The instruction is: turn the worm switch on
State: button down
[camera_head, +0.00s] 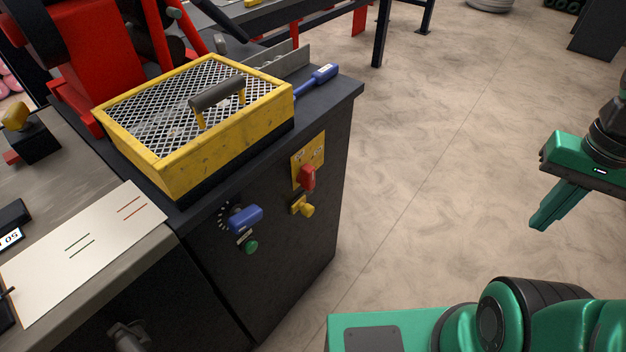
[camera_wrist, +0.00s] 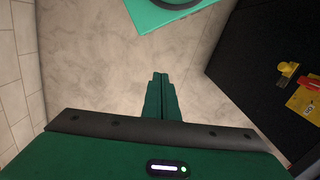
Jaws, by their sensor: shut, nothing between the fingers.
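The dark cabinet front (camera_head: 290,265) carries the controls. A red switch handle (camera_head: 307,178) sits on a yellow plate (camera_head: 298,160), with a yellow knob (camera_head: 302,206) just below. To their left are a blue knob (camera_head: 243,219) with dial marks and a green button (camera_head: 250,247). I cannot read which one is labelled for the worm. My gripper (camera_head: 541,222) is shut and empty, over open floor well to the right of the cabinet. In the wrist view its closed fingers (camera_wrist: 161,78) point at the floor, and the red handle (camera_wrist: 310,82) and yellow knob (camera_wrist: 287,70) show at the right edge.
A yellow mesh-topped guard (camera_head: 190,120) with a grey handle and a blue-handled tool (camera_head: 316,80) lie on the cabinet top. A paper sheet (camera_head: 85,250) lies on the bench at left. The floor (camera_head: 430,150) between cabinet and gripper is clear.

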aim_at(306, 176)
jog(key=u, duration=0.05)
jog(key=k, duration=0.5)
jog(key=u, duration=0.8)
jog(key=i, duration=0.35)
jog(key=z, duration=0.4)
